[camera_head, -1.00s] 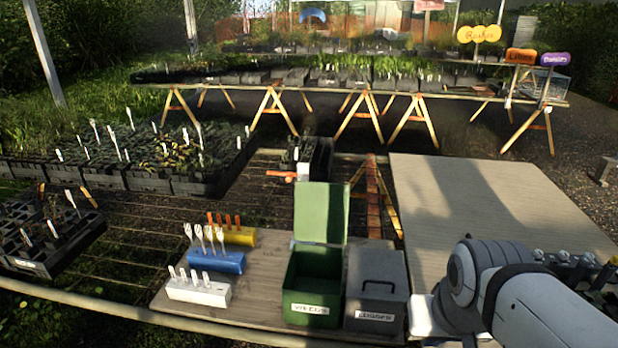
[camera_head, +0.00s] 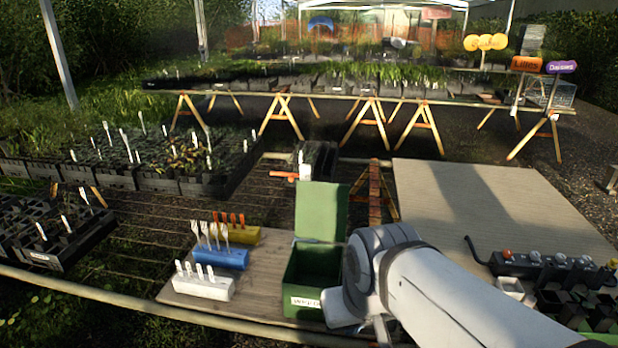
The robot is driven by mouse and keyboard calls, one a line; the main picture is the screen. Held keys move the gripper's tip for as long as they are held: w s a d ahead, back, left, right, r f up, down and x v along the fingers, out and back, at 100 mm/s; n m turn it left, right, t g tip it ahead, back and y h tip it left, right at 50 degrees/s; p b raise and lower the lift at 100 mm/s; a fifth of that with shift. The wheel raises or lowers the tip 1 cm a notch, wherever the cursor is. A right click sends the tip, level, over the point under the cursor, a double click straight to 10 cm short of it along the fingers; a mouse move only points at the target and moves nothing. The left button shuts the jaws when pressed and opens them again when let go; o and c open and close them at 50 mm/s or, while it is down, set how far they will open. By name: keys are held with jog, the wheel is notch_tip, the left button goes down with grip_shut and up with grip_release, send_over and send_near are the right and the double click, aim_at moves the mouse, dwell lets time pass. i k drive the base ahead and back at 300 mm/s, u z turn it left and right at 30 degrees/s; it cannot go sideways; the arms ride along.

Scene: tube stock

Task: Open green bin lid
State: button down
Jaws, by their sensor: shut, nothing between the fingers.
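The green bin (camera_head: 303,301) stands on the wooden board with its lid (camera_head: 321,211) raised upright at its back edge, so the bin is open. A white label is on its front, partly covered. My gripper (camera_head: 343,309) is at the bin's right front side, its pale end overlapping the bin's right front corner in the view. I cannot tell whether it touches the bin. Its fingertips are not clearly visible; it is shut and holds nothing. The grey bin that stood right of the green one is hidden behind my arm.
White (camera_head: 203,284), blue (camera_head: 221,258) and yellow (camera_head: 244,236) tag holders stand left of the bin. A wide bare board (camera_head: 490,205) lies to the right. A black rack (camera_head: 540,268) with several items stands at the right edge.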

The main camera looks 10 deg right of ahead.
aim_at(322, 207)
jog(key=z, duration=0.05)
jog(key=i, duration=1)
jog(key=u, duration=0.05)
